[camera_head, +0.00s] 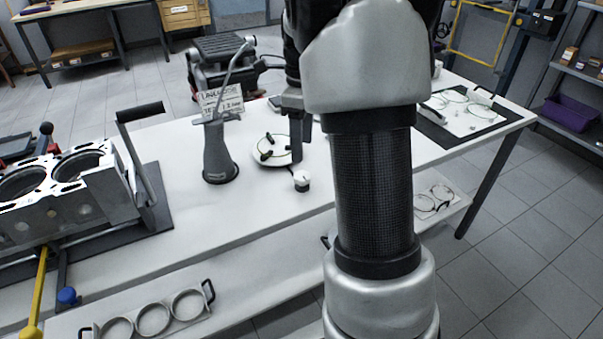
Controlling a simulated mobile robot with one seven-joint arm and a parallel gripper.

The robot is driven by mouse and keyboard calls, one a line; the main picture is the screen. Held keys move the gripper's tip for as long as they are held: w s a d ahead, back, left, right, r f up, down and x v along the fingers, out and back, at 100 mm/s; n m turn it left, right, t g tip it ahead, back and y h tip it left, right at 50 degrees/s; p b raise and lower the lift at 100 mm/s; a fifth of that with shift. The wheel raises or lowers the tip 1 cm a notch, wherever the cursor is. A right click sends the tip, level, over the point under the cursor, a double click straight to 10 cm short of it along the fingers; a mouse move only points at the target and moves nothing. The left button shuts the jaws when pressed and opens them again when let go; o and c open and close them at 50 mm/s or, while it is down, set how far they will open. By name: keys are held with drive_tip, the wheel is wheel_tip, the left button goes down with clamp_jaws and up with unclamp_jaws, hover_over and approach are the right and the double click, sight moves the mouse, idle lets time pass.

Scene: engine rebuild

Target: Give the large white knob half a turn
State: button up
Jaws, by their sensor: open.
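A small white knob-like piece (301,183) with a dark mark on its top stands on the white workbench (245,215), near the front edge of a round white plate. I take it for the large white knob; no other white knob is plain in view. My gripper (302,158) points down just behind and above the knob, with its fingers apart and nothing seen between them. I cannot tell whether a finger touches the knob. My arm hides part of the bench to the right.
The white plate (259,155) holds several small dark pieces. An engine block (85,195) with a tall handle stands far left. Piston rings (152,318) lie on the lower shelf.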

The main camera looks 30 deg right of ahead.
sight(302, 175)
wheel_tip(302, 175, down, 9)
drive_tip(key=shift+r+b, duration=0.1)
drive_tip(key=shift+b, duration=0.95)
drive_tip(key=c, duration=1.1)
drive_tip(key=shift+r, duration=0.1)
